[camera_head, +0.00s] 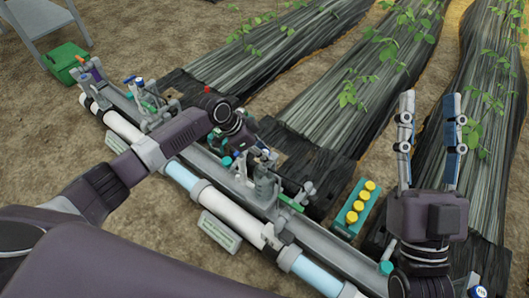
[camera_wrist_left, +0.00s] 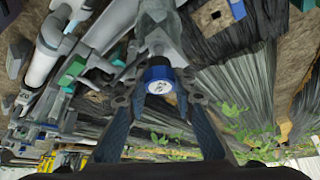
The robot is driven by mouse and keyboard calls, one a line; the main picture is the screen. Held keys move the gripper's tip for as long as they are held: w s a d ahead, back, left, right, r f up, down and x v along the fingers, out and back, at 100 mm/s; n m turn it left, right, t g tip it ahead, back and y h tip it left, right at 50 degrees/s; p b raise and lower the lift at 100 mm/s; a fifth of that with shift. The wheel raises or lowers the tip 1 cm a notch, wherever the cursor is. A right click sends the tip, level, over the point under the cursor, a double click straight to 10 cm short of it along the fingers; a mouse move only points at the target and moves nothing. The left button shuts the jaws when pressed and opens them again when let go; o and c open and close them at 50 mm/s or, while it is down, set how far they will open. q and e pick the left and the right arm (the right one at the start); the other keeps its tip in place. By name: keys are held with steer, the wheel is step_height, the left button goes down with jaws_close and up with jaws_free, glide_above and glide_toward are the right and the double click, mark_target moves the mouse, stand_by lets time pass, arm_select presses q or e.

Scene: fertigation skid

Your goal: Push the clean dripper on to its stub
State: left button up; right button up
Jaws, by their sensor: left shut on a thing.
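A round blue piece with a white face, which looks like the dripper (camera_wrist_left: 158,82), sits between the fingertips of my left gripper (camera_wrist_left: 158,92) in the left wrist view. The fingers are shut on its sides. A grey fitting (camera_wrist_left: 157,28) lies directly behind it; I cannot tell whether the piece touches it or is seated on a stub. In the head view my left gripper (camera_head: 230,138) is over the middle of the pipe rail, and its wrist largely hides the fingers and the piece. My right gripper (camera_head: 430,140) is raised at the right, fingers wide apart and empty.
The grey rail (camera_head: 215,172) with valves and fittings runs diagonally across the head view. A green block with yellow caps (camera_head: 355,208) stands beside it. A green box (camera_head: 66,62) is at the upper left. Black-covered plant beds (camera_head: 320,100) lie behind.

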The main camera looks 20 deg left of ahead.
arm_select(q)
steer(key=shift+f, duration=0.35)
arm_select(e)
steer(key=shift+w+f, duration=0.2)
arm_select(q)
steer(key=shift+f, duration=0.2)
arm_select(e)
steer(key=shift+s+r, duration=0.1)
steer(key=shift+s, duration=0.05)
arm_select(q)
steer(key=shift+f, duration=0.3)
arm_select(e)
steer(key=shift+s+r, duration=0.15)
steer(key=shift+r, duration=0.05)
stand_by(0.4)
arm_select(q)
steer(key=shift+f, duration=0.4)
arm_select(e)
steer(key=shift+w+f, duration=0.2)
arm_select(q)
steer(key=shift+f, duration=0.15)
arm_select(e)
steer(key=shift+w+f, duration=0.15)
stand_by(0.4)
steer(key=shift+g, duration=0.3)
